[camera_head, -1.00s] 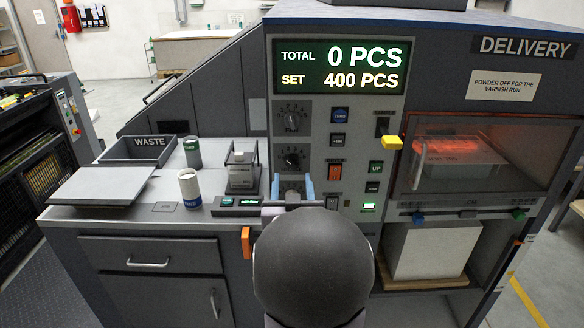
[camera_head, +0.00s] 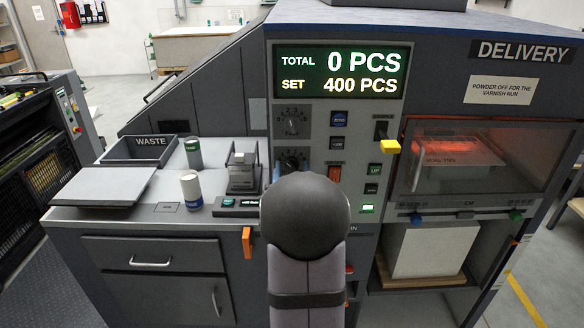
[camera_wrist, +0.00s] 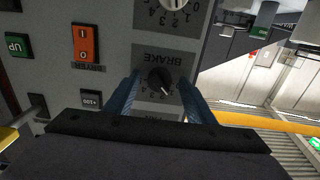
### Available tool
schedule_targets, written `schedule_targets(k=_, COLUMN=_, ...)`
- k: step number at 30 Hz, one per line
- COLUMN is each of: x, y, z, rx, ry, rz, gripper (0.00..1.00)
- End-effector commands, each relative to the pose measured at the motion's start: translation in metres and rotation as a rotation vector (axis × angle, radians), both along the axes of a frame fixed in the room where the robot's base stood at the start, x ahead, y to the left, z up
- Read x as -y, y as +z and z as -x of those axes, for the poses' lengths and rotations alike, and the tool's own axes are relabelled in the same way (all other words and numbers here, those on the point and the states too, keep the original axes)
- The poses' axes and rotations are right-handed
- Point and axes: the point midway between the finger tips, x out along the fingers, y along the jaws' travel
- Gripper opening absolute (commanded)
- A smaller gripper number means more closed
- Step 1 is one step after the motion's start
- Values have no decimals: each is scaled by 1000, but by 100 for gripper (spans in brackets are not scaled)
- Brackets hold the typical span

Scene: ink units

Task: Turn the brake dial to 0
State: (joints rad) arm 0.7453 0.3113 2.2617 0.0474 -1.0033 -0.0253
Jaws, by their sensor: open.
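The brake dial (camera_wrist: 160,82) is a black round knob on a dark plate marked BRAKE, upside down in the wrist view. Its white pointer mark points to the picture's lower right; the number it meets is too small to read surely. In the head view the dial (camera_head: 291,160) is the middle of the dial column, partly covered by my arm. My gripper (camera_wrist: 157,80) is open, with one blue finger on either side of the dial. I cannot tell whether the fingers touch it.
Another dial (camera_head: 292,121) sits above. An orange-red switch (camera_wrist: 85,42) and a +100 button (camera_wrist: 90,98) lie beside the brake plate. A yellow-tipped lever (camera_head: 390,146) projects to the right.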

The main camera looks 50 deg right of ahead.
Motion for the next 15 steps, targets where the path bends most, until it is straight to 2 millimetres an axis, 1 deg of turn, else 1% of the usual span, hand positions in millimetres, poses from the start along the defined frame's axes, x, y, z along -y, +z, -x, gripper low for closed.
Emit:
schedule_targets(k=9, x=1, y=-1, z=-1, rx=-1, ry=0, rz=-1, gripper=50)
schedule_targets(k=10, x=1, y=-1, z=-1, rx=-1, ry=0, rz=-1, gripper=47)
schedule_targets(k=11, x=1, y=0, z=-1, rx=-1, ry=0, rz=-1, gripper=40)
schedule_targets(k=12, x=1, y=0, z=-1, rx=-1, ry=0, rz=-1, gripper=30)
schedule_targets(k=15, x=1, y=0, z=-1, rx=-1, ry=0, rz=-1, gripper=8)
